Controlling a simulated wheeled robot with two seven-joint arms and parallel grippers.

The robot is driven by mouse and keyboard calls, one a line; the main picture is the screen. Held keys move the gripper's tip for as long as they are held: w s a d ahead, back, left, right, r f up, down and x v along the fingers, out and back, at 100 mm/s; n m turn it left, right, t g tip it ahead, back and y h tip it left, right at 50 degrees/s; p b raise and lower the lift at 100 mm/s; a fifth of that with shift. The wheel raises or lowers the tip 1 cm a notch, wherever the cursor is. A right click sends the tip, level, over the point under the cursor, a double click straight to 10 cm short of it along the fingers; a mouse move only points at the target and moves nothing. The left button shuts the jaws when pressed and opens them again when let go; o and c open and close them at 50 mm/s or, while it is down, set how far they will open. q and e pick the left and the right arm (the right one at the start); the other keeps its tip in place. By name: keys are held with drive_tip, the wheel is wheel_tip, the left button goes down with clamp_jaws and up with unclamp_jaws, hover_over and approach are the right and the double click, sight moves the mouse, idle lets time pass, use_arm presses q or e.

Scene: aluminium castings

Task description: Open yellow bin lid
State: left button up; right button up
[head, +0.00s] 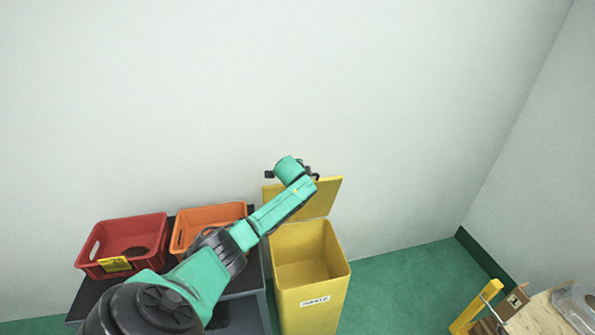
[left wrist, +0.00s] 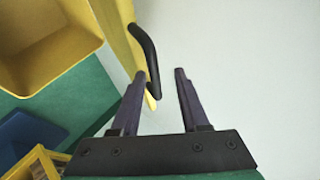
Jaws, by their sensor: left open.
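The yellow bin (head: 315,300) stands on the green floor with its top open and its inside showing. Its yellow lid (head: 328,195) is tilted up at the back, near the wall. My left arm reaches across to the lid, and its wrist hides part of it in the head view. In the left wrist view, my left gripper (left wrist: 160,73) is open. The lid's black handle (left wrist: 147,52) is close by the left finger, its lower end showing near the finger gap; I cannot tell whether they touch. The bin (left wrist: 40,75) also shows there. My right gripper is not in view.
A red crate (head: 152,232) and an orange crate (head: 208,212) sit on a dark table left of the bin. A yellow post (head: 478,305) and a wooden surface (head: 540,318) are at the lower right. Green floor (head: 405,275) is clear right of the bin.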

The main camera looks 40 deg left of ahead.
use_arm(q)
drive_tip(key=v, duration=1.2)
drive_tip(key=shift+s+r+b, duration=0.25)
drive_tip(key=shift+r+b, duration=0.1)
drive_tip(key=shift+b, duration=0.05)
drive_tip(key=shift+d, duration=0.1)
